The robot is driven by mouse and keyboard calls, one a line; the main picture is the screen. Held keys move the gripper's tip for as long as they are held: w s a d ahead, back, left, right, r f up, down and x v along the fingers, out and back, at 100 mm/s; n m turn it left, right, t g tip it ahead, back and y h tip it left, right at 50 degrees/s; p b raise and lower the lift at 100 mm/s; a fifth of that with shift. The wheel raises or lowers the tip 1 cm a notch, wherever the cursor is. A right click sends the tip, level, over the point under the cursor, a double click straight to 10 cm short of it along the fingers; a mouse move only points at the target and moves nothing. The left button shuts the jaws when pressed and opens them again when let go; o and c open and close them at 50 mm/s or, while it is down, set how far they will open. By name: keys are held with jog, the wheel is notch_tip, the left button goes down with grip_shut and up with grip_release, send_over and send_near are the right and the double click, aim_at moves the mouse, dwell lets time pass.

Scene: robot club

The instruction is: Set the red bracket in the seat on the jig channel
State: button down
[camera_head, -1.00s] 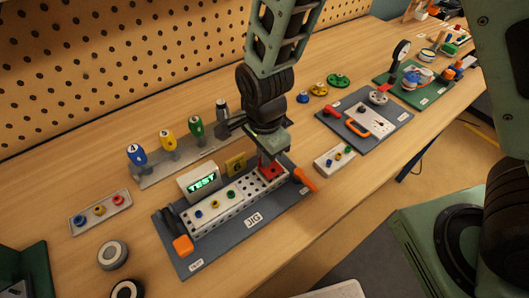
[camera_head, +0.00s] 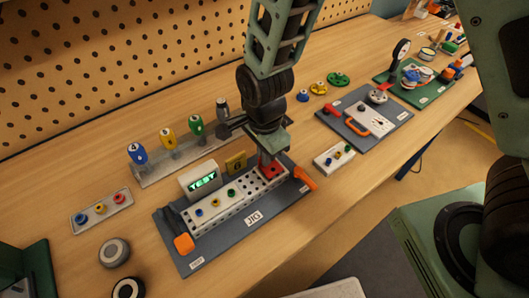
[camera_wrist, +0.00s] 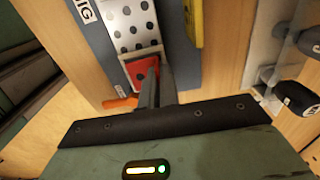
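The red bracket (camera_head: 271,170) is at the right end of the pale, perforated jig channel (camera_head: 243,195). In the wrist view the bracket (camera_wrist: 143,72) lies at the near end of the channel (camera_wrist: 130,28). My gripper (camera_head: 266,156) points down over that end, and its dark fingers (camera_wrist: 157,90) are close together at the bracket, appearing to hold its upright part. The seat is hidden under the bracket and fingers. I cannot tell whether the bracket is fully down in it.
The channel stands on a grey jig board (camera_head: 200,256) with a TEST display (camera_head: 203,181), an orange lever (camera_head: 305,178) and a yellow block (camera_head: 236,162). Screwdrivers (camera_head: 167,139) stand in a rack behind, close to my wrist.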

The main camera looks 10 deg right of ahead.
jog(key=shift+f+p, duration=0.75)
dwell(2.8)
jog(key=c, duration=1.8)
grip_release()
jog(key=shift+s, duration=0.1)
jog(key=shift+w+a+r+p, duration=0.1)
jog(key=shift+w+r+p, duration=0.1)
jog(key=shift+r+p, duration=0.45)
jog(key=shift+s+r+p, duration=0.1)
jog(key=shift+r+p, duration=1.95)
jog(key=shift+r, duration=0.2)
